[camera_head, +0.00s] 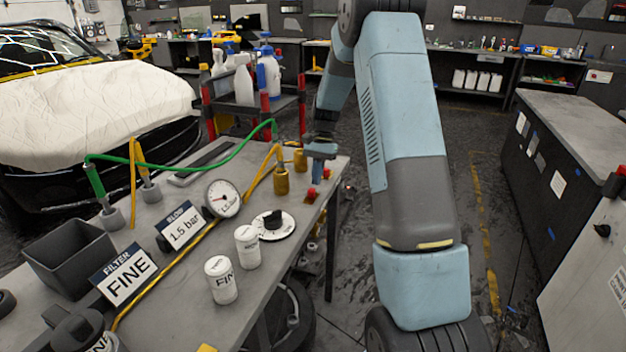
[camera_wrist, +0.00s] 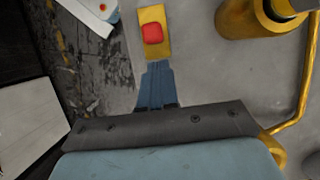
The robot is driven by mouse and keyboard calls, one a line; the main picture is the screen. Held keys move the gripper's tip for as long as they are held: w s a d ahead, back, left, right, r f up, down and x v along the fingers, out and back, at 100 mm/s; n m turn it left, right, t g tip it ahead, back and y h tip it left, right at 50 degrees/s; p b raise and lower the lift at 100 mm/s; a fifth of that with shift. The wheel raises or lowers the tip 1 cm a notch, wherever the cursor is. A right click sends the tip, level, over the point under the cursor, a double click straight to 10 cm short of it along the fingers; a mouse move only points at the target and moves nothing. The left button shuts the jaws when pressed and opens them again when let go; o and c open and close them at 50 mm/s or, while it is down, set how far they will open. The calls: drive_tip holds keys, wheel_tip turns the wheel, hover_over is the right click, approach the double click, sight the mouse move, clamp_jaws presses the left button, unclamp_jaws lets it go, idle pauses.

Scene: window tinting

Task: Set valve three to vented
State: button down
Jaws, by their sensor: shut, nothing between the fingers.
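My gripper (camera_head: 319,170) is over the table's right edge, its fingers pointing down, shut and empty. In the wrist view its closed blue fingertips (camera_wrist: 158,66) lie just below a yellow plate bearing a red knob (camera_wrist: 152,34); I cannot tell if they touch. In the head view, one red knob (camera_head: 311,194) is on the table below my gripper and another (camera_head: 326,174) is just beside its fingers. Brass cylinders (camera_head: 281,181) (camera_head: 300,160) stand left of it; one also shows in the wrist view (camera_wrist: 246,18). No valve number is legible.
Yellow hoses (camera_head: 262,169) and a green hose (camera_head: 215,166) cross the grey table. A gauge (camera_head: 222,198), a white dial with a black knob (camera_head: 273,223) and two white canisters (camera_head: 247,247) (camera_head: 221,281) stand nearer. Floor right of the table is open.

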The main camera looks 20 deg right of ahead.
drive_tip(key=v, duration=1)
drive_tip(key=shift+d+r, duration=0.15)
drive_tip(key=s+a+r+n+t+h, duration=0.1)
drive_tip(key=s+a+r+n+t, duration=0.15)
drive_tip(key=s+r, duration=0.6)
drive_tip(key=s+a+r+n+t+h, duration=0.1)
drive_tip(key=s+a+r+t, duration=0.15)
drive_tip(key=s+r, duration=0.55)
drive_tip(key=s+a+f+n+t, duration=0.1)
drive_tip(key=s+n+t, duration=0.1)
drive_tip(key=s, duration=0.9)
drive_tip(key=s+a+n+t, duration=0.2)
drive_tip(key=s, duration=0.9)
drive_tip(key=shift+f+h, duration=0.4)
